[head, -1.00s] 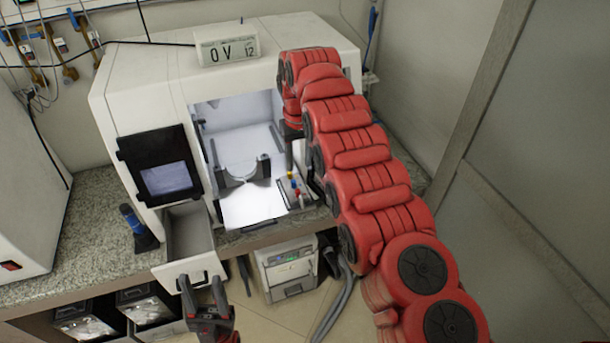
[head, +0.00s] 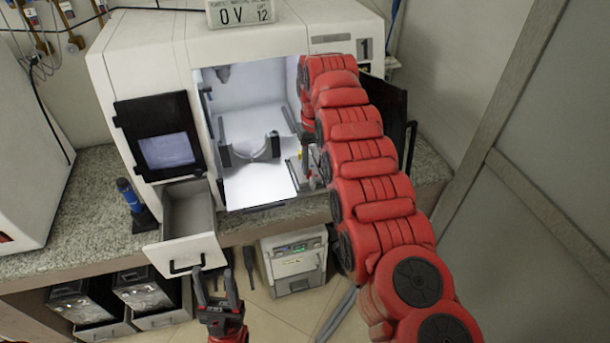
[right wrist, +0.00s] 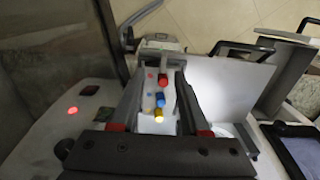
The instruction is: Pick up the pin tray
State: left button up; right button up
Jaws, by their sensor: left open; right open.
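The pin tray (head: 296,168) is a small tray with coloured pins at the right of the lit chamber floor, partly hidden by my right arm. In the right wrist view the tray (right wrist: 151,100) shows red, blue and yellow pins and lies between my open fingers. My right gripper (right wrist: 160,72) is open over it; contact cannot be told. In the head view the right gripper is mostly hidden behind its arm. My left gripper (head: 216,285) is open and empty, low in front of the open drawer (head: 187,250).
The white machine (head: 150,75) has a chamber with a grey curved fixture (head: 250,150) left of the tray. A black panel (head: 385,110) stands at its right side. A dark blue-topped tool (head: 130,200) stands on the counter (head: 90,215). A white box unit (head: 293,262) is below.

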aim_at(312, 179)
jog(key=shift+d+f, duration=0.1)
jog(key=shift+f, duration=0.15)
jog(key=shift+f+p, duration=0.55)
jog(key=shift+p, duration=0.1)
jog(key=f+p, duration=0.2)
jog(key=f, duration=0.1)
jog(key=shift+s+a+f, duration=0.15)
jog(key=shift+a+f, duration=0.05)
jog(key=shift+a, duration=0.15)
jog(key=shift+f, duration=0.25)
jog(key=shift+c, duration=0.3)
grip_shut()
